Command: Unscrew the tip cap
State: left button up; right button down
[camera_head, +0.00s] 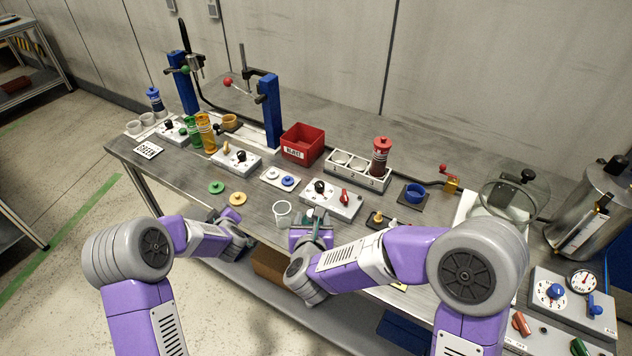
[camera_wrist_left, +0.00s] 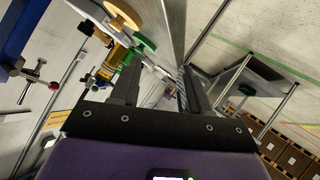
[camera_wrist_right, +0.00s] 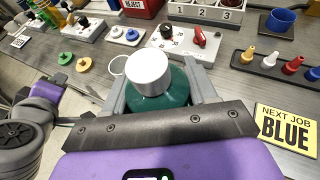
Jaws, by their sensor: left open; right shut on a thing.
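My right gripper (camera_wrist_right: 157,100) is shut on a dark green bottle (camera_wrist_right: 163,104) with a wide white cap (camera_wrist_right: 149,72) on top. The cap sits on the bottle and stands above the fingers in the right wrist view. In the head view this gripper (camera_head: 312,222) is at the table's front edge, and the bottle is mostly hidden. My left gripper (camera_wrist_left: 158,88) is open, with nothing clearly between its fingers. In the head view its arm reaches low to the front edge, left of the right gripper, apart from the bottle.
A clear cup (camera_head: 282,212) stands just left of the bottle. A rack of coloured tips (camera_wrist_right: 278,66) and a yellow "NEXT JOB BLUE" sign (camera_wrist_right: 288,128) lie to the right. Behind are a switch box (camera_head: 332,199), a red reject bin (camera_head: 302,145) and a numbered holder (camera_head: 357,176).

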pick_arm(q)
jog(key=w+d+r+g+y, duration=0.1)
jog(key=d+r+y, duration=0.15)
jog(key=r, duration=0.45)
jog(key=w+d+r+g+y, duration=0.1)
jog(key=w+d+r+g, duration=0.1)
jog(key=d+r, duration=0.35)
jog(key=s+d+r+m+g+h, duration=0.2)
jog(key=s+d+r+m, duration=0.2)
jog(key=s+d, duration=0.1)
jog(key=s+d+r+m+g+h, duration=0.3)
jog(key=s+d+r+m, duration=0.1)
jog(key=d, duration=0.4)
jog(key=s+d+r+m+g+h, duration=0.3)
jog(key=s+d+r+m, duration=0.1)
jog(key=s+d+r, duration=0.1)
jog(key=shift+s+d+r+m+h, duration=0.15)
jog(key=shift+s+d, duration=0.3)
jog(key=shift+d, duration=0.1)
jog(key=shift+s+d+r+m+h, duration=0.1)
jog(key=shift+s+d+r+m, duration=0.05)
jog(key=shift+s+d, duration=0.35)
jog(key=shift+s+d+f, duration=0.1)
jog(key=shift+d, duration=0.05)
jog(key=shift+f, duration=3.85)
